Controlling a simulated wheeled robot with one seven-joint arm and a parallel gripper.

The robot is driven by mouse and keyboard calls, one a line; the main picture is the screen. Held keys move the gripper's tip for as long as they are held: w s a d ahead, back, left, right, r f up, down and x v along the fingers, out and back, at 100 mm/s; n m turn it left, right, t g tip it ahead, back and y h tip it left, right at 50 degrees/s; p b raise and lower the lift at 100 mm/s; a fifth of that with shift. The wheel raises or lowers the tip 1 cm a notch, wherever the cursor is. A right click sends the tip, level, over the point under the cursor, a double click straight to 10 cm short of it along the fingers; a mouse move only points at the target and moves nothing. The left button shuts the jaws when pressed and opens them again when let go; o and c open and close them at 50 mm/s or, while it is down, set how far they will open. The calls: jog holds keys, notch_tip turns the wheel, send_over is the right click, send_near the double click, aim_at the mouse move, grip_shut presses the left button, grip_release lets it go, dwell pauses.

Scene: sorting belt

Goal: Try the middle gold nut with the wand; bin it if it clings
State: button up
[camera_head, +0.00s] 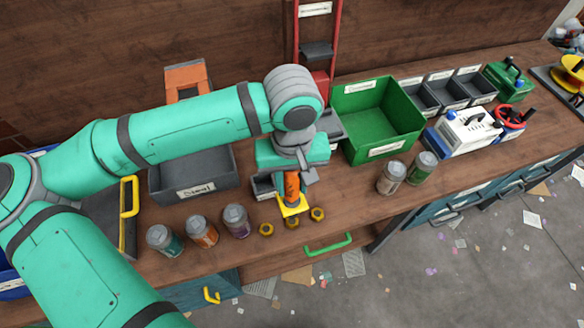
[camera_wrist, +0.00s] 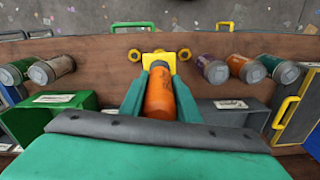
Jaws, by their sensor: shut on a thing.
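My gripper (camera_head: 292,178) is shut on the wand, which has an orange handle (camera_wrist: 159,98) and a yellow head (camera_head: 293,208). The wand points down toward the front of the bench. Three gold nuts lie in a row: the left nut (camera_head: 266,229), the middle nut (camera_head: 292,222) and the right nut (camera_head: 317,214). The wand's head is right at the middle nut; I cannot tell whether they touch. In the wrist view the yellow head (camera_wrist: 157,61) largely hides the middle nut, with the outer nuts visible on either side.
A labelled green bin (camera_head: 408,134) stands right of my gripper, and a dark grey bin (camera_head: 222,178) stands left. Several jars stand along the bench: an orange one (camera_head: 203,232) at left, a brown one (camera_head: 391,178) at right. The bench's front edge lies just beyond the nuts.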

aim_at(293, 199)
jog(key=shift+f, duration=2.85)
jog(key=shift+w, duration=0.1)
jog(key=shift+f, duration=0.6)
